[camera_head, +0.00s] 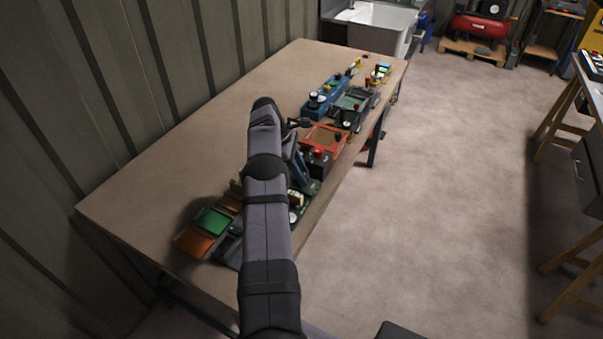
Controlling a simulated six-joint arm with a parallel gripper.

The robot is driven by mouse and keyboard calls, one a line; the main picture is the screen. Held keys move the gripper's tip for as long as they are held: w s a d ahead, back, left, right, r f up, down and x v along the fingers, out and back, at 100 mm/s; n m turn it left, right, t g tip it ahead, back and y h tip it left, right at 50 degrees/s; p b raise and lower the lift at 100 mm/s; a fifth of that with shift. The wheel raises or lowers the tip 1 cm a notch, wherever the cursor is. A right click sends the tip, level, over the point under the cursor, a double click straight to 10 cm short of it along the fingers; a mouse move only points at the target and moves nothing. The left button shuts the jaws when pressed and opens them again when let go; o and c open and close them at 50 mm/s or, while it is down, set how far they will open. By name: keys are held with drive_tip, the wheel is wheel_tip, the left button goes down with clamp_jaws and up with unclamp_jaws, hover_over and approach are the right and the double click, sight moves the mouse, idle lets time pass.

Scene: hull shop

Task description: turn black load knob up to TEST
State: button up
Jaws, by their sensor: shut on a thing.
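My arm rises from the bottom of the head view and reaches over the workbench. The small dark end part beyond its upper joint looks like my gripper (300,123), near the far left corner of an orange-red device (325,137). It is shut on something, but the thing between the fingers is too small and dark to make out. Several dark knobs show on the bench devices, one on the orange-red device (338,136) and one on a dark grey device (346,125). I cannot tell which is the load knob, and no TEST mark is readable.
The workbench (160,170) is clear on its left side. A blue device (325,96) stands farther back. A green-topped box (212,220) and an orange-brown tray (192,243) lie at the near end. My arm hides part of the row. Open floor lies right.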

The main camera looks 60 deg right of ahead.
drive_tip(key=o, duration=1.1)
drive_tip(key=shift+c, duration=0.2)
drive_tip(key=shift+w+r+b, duration=0.25)
drive_tip(key=shift+r+b, duration=0.05)
drive_tip(key=shift+r, duration=0.2)
drive_tip(key=p+v, duration=0.1)
drive_tip(key=v, duration=0.4)
drive_tip(key=shift+a+r, duration=0.1)
drive_tip(key=shift+w+a+r+p, duration=0.15)
drive_tip(key=shift+r+p, duration=0.35)
drive_tip(key=shift+p, duration=0.5)
